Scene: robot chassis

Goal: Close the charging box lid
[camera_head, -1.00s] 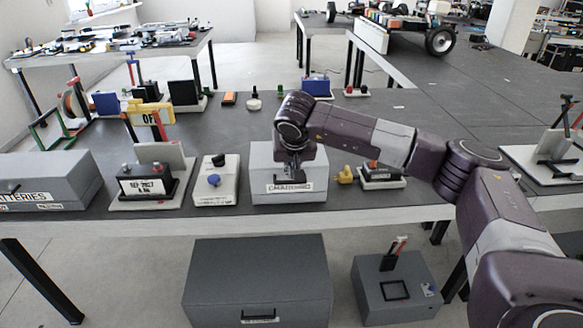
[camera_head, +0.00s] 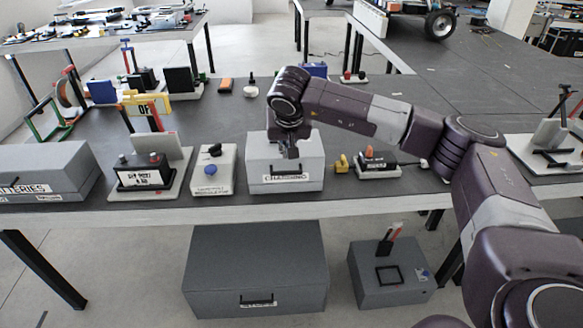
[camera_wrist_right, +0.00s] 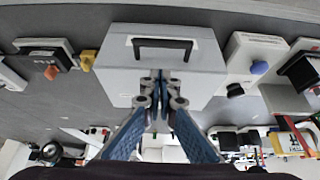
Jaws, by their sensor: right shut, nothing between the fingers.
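The grey charging box (camera_head: 262,170) stands near the table's front edge in the middle of the head view, its white label facing front. It also shows in the right wrist view (camera_wrist_right: 115,80), with a black handle (camera_wrist_right: 162,43) on one face. Its lid (camera_head: 312,146) looks down on the box; a small gap cannot be ruled out because my arm hides part of it. My right gripper (camera_head: 293,153) is over the lid, fingers together and empty. In the right wrist view its fingertips (camera_wrist_right: 160,76) overlap the box, and contact cannot be told. My left gripper is not in view.
Left of the box are a white unit with a blue knob (camera_head: 206,180), a black battery unit (camera_head: 142,178) and a grey batteries box (camera_head: 45,176). To its right are a yellow piece (camera_head: 341,163) and a small black device (camera_head: 378,168). Grey boxes stand below the table.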

